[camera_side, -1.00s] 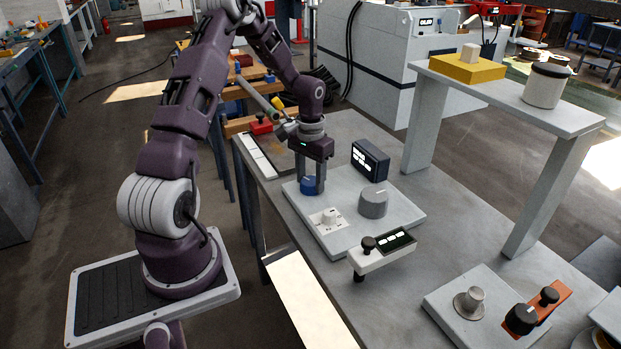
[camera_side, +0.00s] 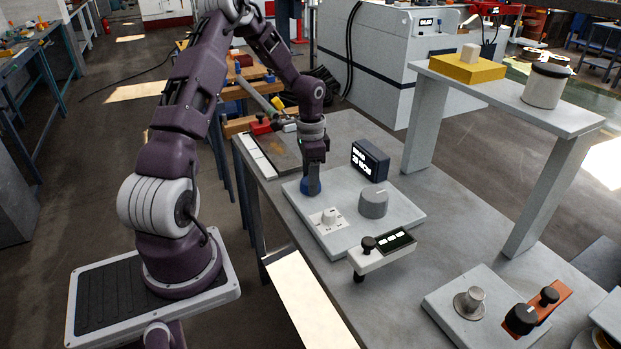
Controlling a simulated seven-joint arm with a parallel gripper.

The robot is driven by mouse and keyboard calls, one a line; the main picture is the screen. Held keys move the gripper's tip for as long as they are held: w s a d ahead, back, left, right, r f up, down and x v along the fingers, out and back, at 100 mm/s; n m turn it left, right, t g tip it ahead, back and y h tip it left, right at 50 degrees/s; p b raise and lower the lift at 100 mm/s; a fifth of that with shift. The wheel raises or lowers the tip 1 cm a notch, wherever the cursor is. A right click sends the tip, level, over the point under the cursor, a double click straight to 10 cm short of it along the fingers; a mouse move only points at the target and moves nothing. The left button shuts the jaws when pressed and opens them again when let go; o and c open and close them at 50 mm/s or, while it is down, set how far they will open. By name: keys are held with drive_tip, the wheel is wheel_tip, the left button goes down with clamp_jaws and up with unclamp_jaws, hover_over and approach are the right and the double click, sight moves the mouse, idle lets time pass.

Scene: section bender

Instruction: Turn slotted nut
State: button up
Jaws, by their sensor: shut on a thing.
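A blue round piece (camera_side: 305,187), which I take to be the slotted nut, sits on the light grey plate (camera_side: 345,238) near its far left corner. My gripper (camera_side: 312,188) points straight down and is shut on the blue piece. The fingers are seen nearly edge-on and hide part of it. Its slots cannot be made out.
A dark display box (camera_side: 370,160) stands close behind. A white lever block (camera_side: 384,254) lies in front. A raised shelf (camera_side: 510,95) stands at the right.

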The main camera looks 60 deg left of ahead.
idle(0.4)
drive_tip(key=o, duration=1.4)
drive_tip(key=shift+c, duration=0.2)
wheel_tip(320, 180, up, 6)
drive_tip(key=shift+r, duration=0.55)
